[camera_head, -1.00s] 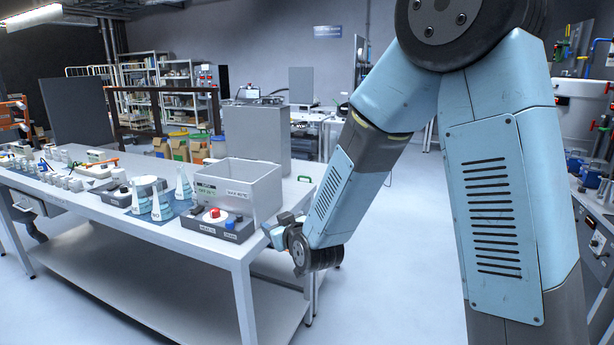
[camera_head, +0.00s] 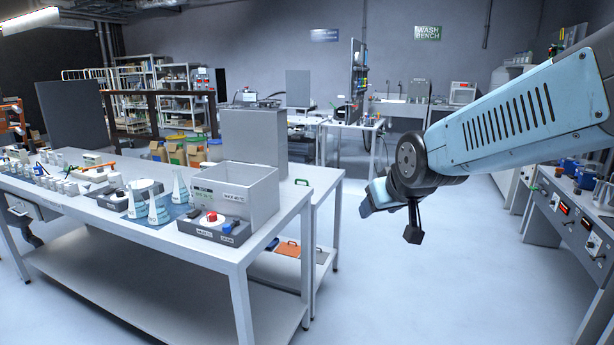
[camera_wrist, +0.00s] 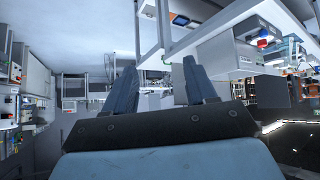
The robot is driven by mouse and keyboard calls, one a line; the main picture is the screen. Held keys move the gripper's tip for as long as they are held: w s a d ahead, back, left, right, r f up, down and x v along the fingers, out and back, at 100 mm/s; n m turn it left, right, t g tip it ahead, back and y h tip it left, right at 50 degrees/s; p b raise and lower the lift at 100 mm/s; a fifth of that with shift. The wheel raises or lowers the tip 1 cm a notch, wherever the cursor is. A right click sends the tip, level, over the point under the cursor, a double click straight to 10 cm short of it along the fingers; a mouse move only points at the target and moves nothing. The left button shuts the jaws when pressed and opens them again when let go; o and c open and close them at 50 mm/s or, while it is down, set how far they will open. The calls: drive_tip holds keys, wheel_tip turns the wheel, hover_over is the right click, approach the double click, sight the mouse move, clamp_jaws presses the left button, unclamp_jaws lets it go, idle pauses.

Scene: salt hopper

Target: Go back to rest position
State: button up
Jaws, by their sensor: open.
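My gripper (camera_wrist: 158,88) shows in the wrist view with two dark fingers spread apart and nothing between them. The wrist view is turned upside down, with the white bench at the top. In the head view my folded arm reaches in from the right, and its wrist end is over the open floor to the right of the white bench (camera_head: 262,248). The fingers themselves are hard to make out in the head view.
The bench holds a grey box (camera_head: 235,195), a control unit with red and blue knobs (camera_head: 214,228) and conical flasks (camera_head: 158,207). Another bench with instruments (camera_head: 560,225) stands at the right. Clear floor (camera_head: 400,290) lies between them.

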drive_tip(key=s+d+r+m+g+h, duration=0.1)
drive_tip(key=s+d, duration=0.3)
drive_tip(key=s, duration=0.3)
drive_tip(key=s+d+r+m+g, duration=0.1)
drive_tip(key=s+d, duration=0.3)
drive_tip(key=s, duration=0.4)
drive_tip(key=shift+s+d+r+m+g+h, duration=0.2)
drive_tip(key=shift+s+r+m+g+h, duration=0.15)
drive_tip(key=shift+m+g, duration=0.2)
drive_tip(key=shift+f, duration=0.1)
